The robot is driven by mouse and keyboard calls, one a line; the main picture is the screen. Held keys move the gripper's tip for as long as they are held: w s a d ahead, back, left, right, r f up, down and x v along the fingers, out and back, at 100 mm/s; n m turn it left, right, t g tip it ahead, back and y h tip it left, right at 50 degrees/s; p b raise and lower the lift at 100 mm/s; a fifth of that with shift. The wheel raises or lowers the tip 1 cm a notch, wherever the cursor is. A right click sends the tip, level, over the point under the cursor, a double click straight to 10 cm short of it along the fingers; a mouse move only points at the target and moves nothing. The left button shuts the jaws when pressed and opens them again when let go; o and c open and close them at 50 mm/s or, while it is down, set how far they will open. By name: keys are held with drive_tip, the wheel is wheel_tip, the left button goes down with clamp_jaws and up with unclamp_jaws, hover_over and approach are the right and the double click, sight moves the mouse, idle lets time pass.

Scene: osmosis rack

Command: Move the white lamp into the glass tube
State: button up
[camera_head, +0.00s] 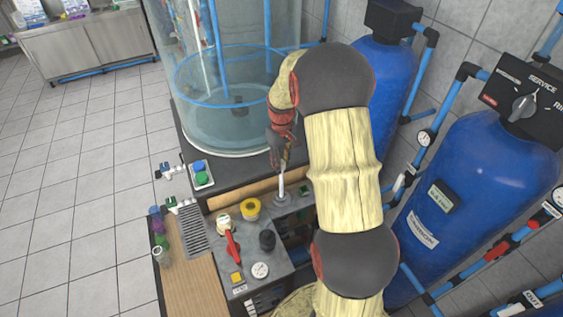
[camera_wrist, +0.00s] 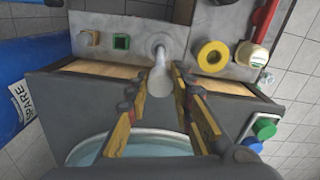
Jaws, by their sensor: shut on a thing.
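The white lamp (camera_head: 281,181) is a slim, pale rod. It stands nearly upright, with its lower end at a grey round fitting (camera_head: 283,199) on the console. My gripper (camera_head: 285,155) is shut on its upper part. In the wrist view the lamp (camera_wrist: 160,82) lies between the fingertips of my gripper (camera_wrist: 160,73), and its far end meets the grey fitting. I cannot tell whether the lamp is inside the fitting or only touches it. No slim glass tube is clearly visible; a large clear glass cylinder (camera_head: 225,118) with water stands behind the console.
Blue tanks (camera_head: 465,185) and pipes crowd the right. Small bottles (camera_head: 160,240) stand at the left edge. Open tiled floor lies left.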

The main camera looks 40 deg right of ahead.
sight(282, 178)
drive_tip(key=shift+f+b, duration=1.95)
drive_tip(key=shift+f, duration=1.55)
drive_tip(key=shift+f+b, duration=1.9)
drive_tip(key=shift+f, duration=1.55)
drive_tip(key=shift+f+b, duration=0.75)
drive_tip(key=shift+f, duration=0.6)
drive_tip(key=o, duration=0.8)
drive_tip(key=o, duration=0.5)
drive_tip(key=shift+r+p, duration=2.35)
drive_tip(key=shift+r, duration=1.65)
